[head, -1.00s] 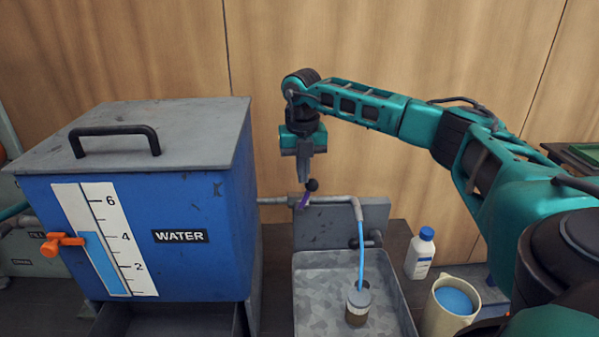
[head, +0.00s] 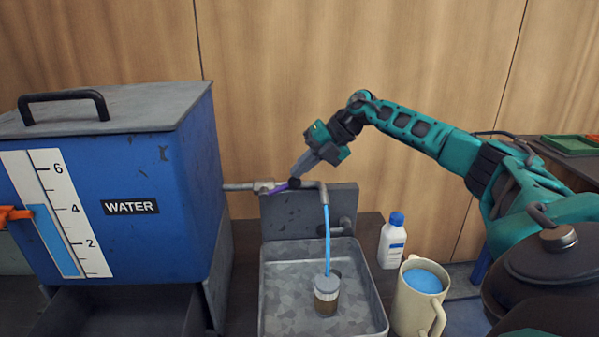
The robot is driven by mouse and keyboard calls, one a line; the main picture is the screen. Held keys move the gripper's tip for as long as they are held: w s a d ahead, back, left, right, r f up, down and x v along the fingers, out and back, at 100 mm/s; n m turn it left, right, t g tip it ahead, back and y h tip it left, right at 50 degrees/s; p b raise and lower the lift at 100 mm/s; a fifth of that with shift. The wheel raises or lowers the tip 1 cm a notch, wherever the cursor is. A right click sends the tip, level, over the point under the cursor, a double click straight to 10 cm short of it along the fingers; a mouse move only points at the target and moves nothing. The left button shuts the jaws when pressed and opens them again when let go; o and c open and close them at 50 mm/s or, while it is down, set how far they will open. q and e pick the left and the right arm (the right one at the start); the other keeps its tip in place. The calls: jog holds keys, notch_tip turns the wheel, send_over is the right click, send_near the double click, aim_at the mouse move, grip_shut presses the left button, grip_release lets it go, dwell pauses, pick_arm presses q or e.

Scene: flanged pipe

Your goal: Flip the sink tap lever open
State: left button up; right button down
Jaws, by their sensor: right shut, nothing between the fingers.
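The sink tap lever (head: 280,186) is purple with a black knob (head: 295,183) at its end. It lies nearly along the grey tap pipe (head: 240,187), with the knob towards the right. My right gripper (head: 298,173) is shut and empty, tilted with its tips down and left at the knob. It overlaps the knob in the picture; I cannot tell whether they touch. A blue water stream (head: 327,235) runs from the spout (head: 322,187) into a small cup (head: 326,296) in the metal sink (head: 276,282).
A blue water tank (head: 170,240) with a level gauge stands close on the left. A white bottle with a blue cap (head: 392,243) and a cream jug (head: 408,310) of blue liquid stand right of the sink. The wooden wall (head: 270,80) is behind.

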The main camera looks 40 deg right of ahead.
jog(key=f+b, duration=0.1)
jog(key=s+d+f+t+y+b, duration=0.1)
jog(key=f+b, duration=0.1)
jog(key=f+t+y+b, duration=0.1)
jog(key=shift+s+d+f, duration=0.15)
jog(key=shift+d, duration=0.2)
dwell(0.5)
